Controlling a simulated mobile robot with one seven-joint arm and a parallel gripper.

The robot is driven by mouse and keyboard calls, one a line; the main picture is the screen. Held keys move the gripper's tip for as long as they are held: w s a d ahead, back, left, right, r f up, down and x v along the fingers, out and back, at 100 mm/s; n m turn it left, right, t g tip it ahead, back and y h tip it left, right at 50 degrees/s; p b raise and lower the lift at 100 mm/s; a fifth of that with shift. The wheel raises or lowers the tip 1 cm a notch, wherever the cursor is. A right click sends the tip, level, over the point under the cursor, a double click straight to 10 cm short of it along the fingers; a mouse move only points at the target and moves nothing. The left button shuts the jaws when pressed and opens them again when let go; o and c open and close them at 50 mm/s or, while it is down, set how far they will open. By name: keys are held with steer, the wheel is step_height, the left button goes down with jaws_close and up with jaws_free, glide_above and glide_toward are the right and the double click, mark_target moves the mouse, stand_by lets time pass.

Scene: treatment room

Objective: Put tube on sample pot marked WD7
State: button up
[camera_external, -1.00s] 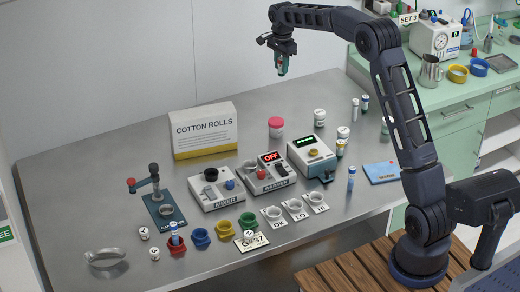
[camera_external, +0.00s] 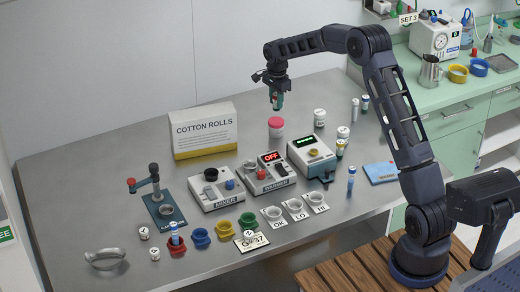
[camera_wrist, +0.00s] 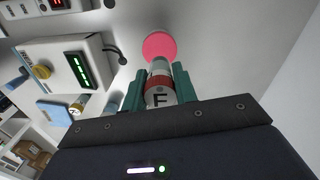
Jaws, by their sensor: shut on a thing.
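My gripper (camera_external: 276,103) is shut on a tube and holds it above the table, over a pink-lidded white pot (camera_external: 276,128). In the wrist view the tube (camera_wrist: 160,92) sits between the green fingers. It has a pale end marked F and a red band. The pot's pink lid (camera_wrist: 159,45) shows just beyond the tube in that view. A gap seems to show between tube and lid in the outside view. No WD7 marking is legible on this pot or on the white-capped pot (camera_external: 320,118) to its right.
The cotton rolls box (camera_external: 205,131) stands to the left. The warmer (camera_external: 268,174) and a device with a green display (camera_external: 312,158) are in front. Small containers (camera_external: 343,133) and a blue tube (camera_external: 351,178) stand to the right. The table behind the pot is clear.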

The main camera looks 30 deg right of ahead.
mark_target(276, 110)
steer(key=shift+f, duration=2.35)
steer(key=shift+f, duration=0.1)
steer(key=o, duration=1)
steer(key=shift+c, duration=0.2)
